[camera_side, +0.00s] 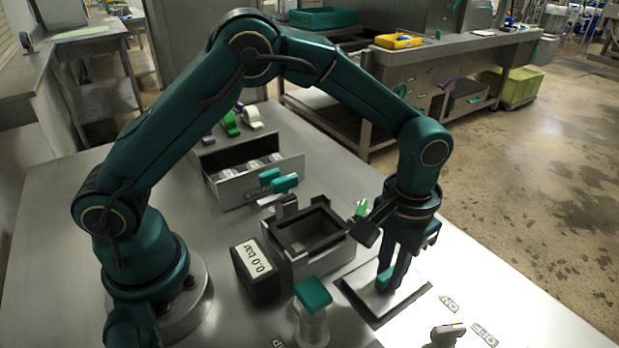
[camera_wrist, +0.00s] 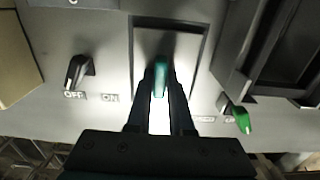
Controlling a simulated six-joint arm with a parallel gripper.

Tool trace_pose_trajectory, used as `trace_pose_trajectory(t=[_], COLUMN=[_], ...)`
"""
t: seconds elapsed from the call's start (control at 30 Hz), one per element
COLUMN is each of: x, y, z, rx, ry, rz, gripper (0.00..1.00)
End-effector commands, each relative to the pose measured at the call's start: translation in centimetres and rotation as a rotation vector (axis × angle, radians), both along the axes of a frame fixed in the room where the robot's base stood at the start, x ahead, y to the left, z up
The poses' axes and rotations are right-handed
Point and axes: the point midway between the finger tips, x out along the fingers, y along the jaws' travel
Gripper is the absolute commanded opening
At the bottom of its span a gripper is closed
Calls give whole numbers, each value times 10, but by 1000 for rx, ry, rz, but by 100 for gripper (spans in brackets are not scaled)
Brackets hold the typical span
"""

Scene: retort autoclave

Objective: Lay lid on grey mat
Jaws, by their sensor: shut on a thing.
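My gripper (camera_side: 388,278) points down at the front right and is shut on the teal handle (camera_wrist: 160,76) of the lid. The lid (camera_side: 372,300) is a flat, light grey square plate under my fingers. The grey mat (camera_side: 378,324) shows as a dark border around it, and this border also shows in the wrist view (camera_wrist: 205,40). The lid lies flat within the border. I cannot tell whether it touches the mat or is just above it. My fingers hide part of the handle and plate.
The open dark-rimmed retort (camera_side: 297,262) stands left of the mat, beside a black box reading 0.0 bar (camera_side: 258,268). A teal-topped pale container (camera_side: 312,318) stands in front. A switch (camera_side: 448,334) with ON and OFF labels is at right.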

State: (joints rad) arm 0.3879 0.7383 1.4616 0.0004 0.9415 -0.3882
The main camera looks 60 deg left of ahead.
Motion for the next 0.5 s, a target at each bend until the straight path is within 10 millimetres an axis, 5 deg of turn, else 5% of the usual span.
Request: trace_pose_trajectory(t=[0.17,0.2,0.27,0.5], x=[0,0,0,0], y=[0,0,0,0], z=[-3,-3,-3,-3], rx=[0,0,0,0], ry=[0,1,1,0], rz=[0,0,0,0], gripper=[0,27,50,50])
